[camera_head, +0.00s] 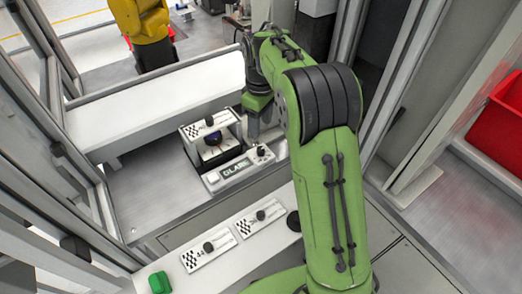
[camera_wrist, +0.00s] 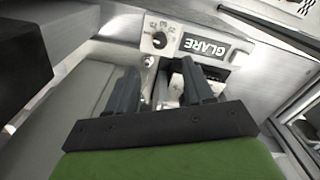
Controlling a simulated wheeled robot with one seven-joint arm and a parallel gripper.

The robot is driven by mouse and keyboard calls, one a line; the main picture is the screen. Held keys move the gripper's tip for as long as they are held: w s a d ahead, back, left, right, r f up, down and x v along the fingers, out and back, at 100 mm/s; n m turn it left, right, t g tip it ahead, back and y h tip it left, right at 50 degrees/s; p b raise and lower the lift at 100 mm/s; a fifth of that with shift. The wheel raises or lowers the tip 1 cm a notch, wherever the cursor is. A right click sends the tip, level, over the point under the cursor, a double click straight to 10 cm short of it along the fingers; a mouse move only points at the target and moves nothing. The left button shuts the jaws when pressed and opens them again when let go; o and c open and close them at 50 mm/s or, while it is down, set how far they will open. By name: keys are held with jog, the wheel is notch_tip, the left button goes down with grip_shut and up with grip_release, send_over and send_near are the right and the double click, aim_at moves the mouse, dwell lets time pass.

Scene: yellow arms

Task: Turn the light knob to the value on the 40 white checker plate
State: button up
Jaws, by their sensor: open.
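A light panel marked GLARE (camera_head: 236,168) sits on the grey bench, with a dark light knob (camera_head: 261,151) at its right end. Three white checker plates show: one on top of the box (camera_head: 209,124), two on the front ledge (camera_head: 208,250) (camera_head: 260,217). Their numbers are not legible. My gripper (camera_head: 253,128) is close behind the knob in the head view. Its fingers (camera_wrist: 157,85) are apart and empty, clear of the knob.
A green block (camera_head: 159,282) lies on the front ledge. Metal frame posts stand at left and right. A red bin (camera_head: 505,120) is at far right. The bench left of the panel is clear.

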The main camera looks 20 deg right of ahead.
aim_at(260, 148)
notch_tip(260, 148, down, 10)
jog(key=shift+f+b, duration=0.1)
jog(key=shift+b, duration=1.1)
grip_shut()
